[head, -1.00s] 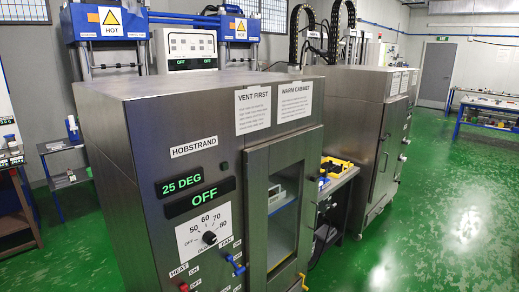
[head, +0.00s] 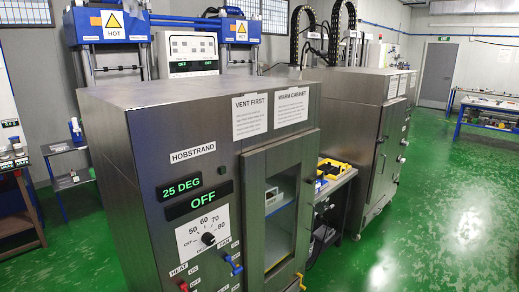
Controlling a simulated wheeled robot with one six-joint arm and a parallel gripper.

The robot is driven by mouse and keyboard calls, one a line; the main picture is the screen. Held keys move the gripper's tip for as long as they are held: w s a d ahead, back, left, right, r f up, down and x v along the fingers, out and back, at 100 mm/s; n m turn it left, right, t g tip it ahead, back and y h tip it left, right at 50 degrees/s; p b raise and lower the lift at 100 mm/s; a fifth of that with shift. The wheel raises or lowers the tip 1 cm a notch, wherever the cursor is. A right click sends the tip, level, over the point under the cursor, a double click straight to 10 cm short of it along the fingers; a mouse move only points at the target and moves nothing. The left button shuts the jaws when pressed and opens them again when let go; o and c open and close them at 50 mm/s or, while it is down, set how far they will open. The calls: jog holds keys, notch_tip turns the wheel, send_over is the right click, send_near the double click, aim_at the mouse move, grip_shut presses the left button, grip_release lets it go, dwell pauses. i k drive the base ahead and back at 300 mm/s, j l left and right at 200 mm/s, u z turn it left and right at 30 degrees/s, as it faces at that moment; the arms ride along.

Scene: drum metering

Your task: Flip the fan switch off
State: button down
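The warm cabinet (head: 120,150) stands in front of me with its control panel facing me. A blue switch lever (head: 233,265) sits low on the panel, under a small label that seems to read FAN, with ON marked near it. I cannot tell its exact position. A red switch (head: 184,287) sits to its left under the HEAT label, cut by the bottom edge. The dark dial (head: 208,239) is above them. The displays read 25 DEG (head: 182,188) and OFF (head: 203,202). My gripper is not in view.
A bench with yellow trays (head: 333,168) and a second steel cabinet (head: 350,125) stand beyond. Green floor (head: 440,220) is clear at the right.

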aim_at(228, 258)
jog(key=k+j+u, duration=0.1)
jog(key=i+l+u, duration=0.15)
jog(key=i, duration=0.4)
jog(key=i+l+u, duration=0.1)
jog(key=i, duration=0.5)
jog(key=l, duration=0.1)
